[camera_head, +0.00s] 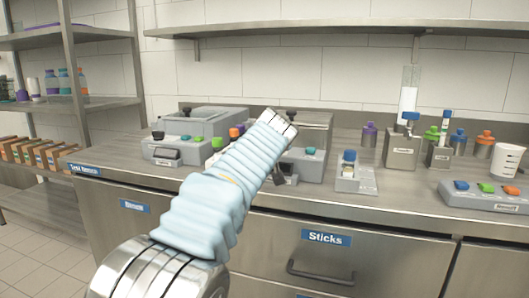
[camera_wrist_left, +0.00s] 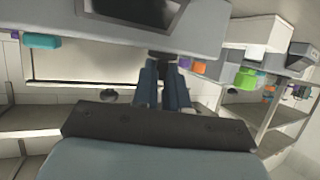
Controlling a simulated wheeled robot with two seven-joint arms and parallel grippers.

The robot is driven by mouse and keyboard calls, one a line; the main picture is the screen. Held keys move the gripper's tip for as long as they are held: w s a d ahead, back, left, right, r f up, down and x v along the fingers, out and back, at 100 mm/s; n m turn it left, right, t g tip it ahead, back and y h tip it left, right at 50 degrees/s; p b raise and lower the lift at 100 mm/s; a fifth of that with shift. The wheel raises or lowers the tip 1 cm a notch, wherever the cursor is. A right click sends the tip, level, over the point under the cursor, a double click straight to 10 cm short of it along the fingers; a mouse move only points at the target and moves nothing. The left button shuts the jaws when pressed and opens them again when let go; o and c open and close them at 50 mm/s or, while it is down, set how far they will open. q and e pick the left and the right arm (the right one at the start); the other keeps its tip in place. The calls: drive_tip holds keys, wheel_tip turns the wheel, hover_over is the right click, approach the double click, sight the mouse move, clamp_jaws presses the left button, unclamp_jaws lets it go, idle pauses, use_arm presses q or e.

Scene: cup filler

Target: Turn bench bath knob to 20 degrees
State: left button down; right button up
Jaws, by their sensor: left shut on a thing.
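A grey bench unit with a lid and a teal button (camera_head: 311,151), which I take for the bench bath (camera_head: 318,165), stands mid-bench, partly hidden by my left arm. Its front, with a dark display (camera_wrist_left: 132,10), fills the top of the upside-down left wrist view. My left gripper (camera_wrist_left: 162,88) is shut on a dark knob (camera_wrist_left: 162,66) on that front; the fingers cover most of the knob. In the head view, the gripper (camera_head: 287,178) shows only as a dark bit beside my sleeve. The knob's angle and any display digits cannot be read. My right gripper is not in view.
A similar grey unit (camera_head: 177,151) stands to the left. A small grey stand with a blue top (camera_head: 349,156) is close on the right. Further right are bottles, a button panel (camera_head: 485,197) and a white beaker (camera_head: 507,160). Drawers lie below the bench edge.

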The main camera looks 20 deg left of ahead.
use_arm(q)
drive_tip(key=shift+w+d+n+g+y, duration=0.1)
drive_tip(key=shift+d+n+g+y, duration=0.1)
drive_tip(key=shift+n+y, duration=0.3)
drive_tip(key=shift+d+n+g+y, duration=0.1)
drive_tip(key=shift+n+g+y, duration=0.1)
drive_tip(key=shift+n+y, duration=0.25)
drive_tip(key=n+y+p, duration=0.1)
drive_tip(key=n+g+y+p, duration=0.2)
drive_tip(key=p, duration=0.1)
drive_tip(key=shift+w+d+r, duration=0.15)
drive_tip(key=shift+w+d, duration=0.05)
drive_tip(key=shift+w, duration=0.05)
drive_tip(key=shift+w+d+f+n+g+y+p, duration=0.1)
drive_tip(key=shift+f+n+g+y+p, duration=0.1)
drive_tip(key=shift+n+g+y+p, duration=0.8)
drive_tip(key=shift+n+g+p, duration=0.3)
drive_tip(key=shift+n+g, duration=0.1)
drive_tip(key=shift+n, duration=0.05)
drive_tip(key=shift+f, duration=0.2)
drive_tip(key=c, duration=1.2)
unclamp_jaws()
drive_tip(key=shift+w, duration=0.1)
drive_tip(key=shift+o, duration=0.2)
drive_tip(key=shift+r, duration=0.1)
